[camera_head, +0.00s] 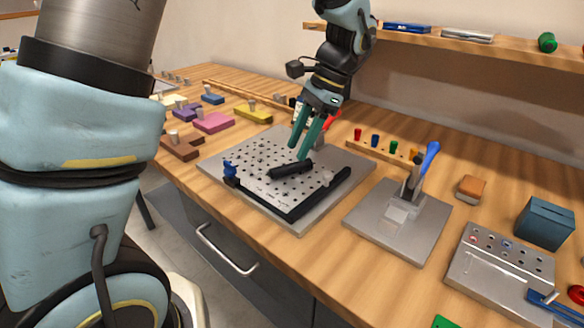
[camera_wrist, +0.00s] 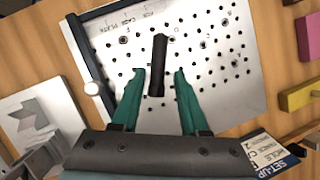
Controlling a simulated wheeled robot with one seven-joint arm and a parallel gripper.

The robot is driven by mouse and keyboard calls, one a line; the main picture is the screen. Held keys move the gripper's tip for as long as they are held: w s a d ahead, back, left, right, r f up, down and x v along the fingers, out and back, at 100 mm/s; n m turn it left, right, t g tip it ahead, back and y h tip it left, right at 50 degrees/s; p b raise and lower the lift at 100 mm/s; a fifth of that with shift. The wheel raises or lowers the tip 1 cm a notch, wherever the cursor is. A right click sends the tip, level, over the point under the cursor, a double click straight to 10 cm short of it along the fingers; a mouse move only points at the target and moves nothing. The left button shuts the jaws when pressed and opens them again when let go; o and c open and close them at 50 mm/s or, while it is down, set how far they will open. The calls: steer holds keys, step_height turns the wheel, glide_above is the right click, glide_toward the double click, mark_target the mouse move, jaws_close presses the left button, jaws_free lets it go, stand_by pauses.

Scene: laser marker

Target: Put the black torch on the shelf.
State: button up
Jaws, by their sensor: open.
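The black torch (camera_head: 290,170) lies on the perforated metal plate (camera_head: 250,165) on the workbench. In the wrist view the torch (camera_wrist: 158,62) lies lengthwise, its near end between the tips of my open gripper (camera_wrist: 159,73). The green fingers stand apart on either side of it, with a gap on both sides. In the head view my gripper (camera_head: 300,152) is above the plate at the torch, fingers pointing down. The wooden shelf (camera_head: 480,45) runs along the wall at the upper right.
The shelf holds a blue item (camera_head: 407,28), a grey item (camera_head: 467,35) and a green cylinder (camera_head: 547,42). A black bar (camera_head: 320,195) edges the plate. To the right stand a metal stand (camera_head: 398,222) with upright tools and a blue box (camera_head: 545,222).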

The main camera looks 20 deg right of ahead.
mark_target(291, 165)
steer(key=shift+p+x, duration=0.35)
steer(key=shift+x, duration=2)
steer(key=shift+s+d, duration=0.1)
steer(key=shift+s, duration=0.05)
jaws_close()
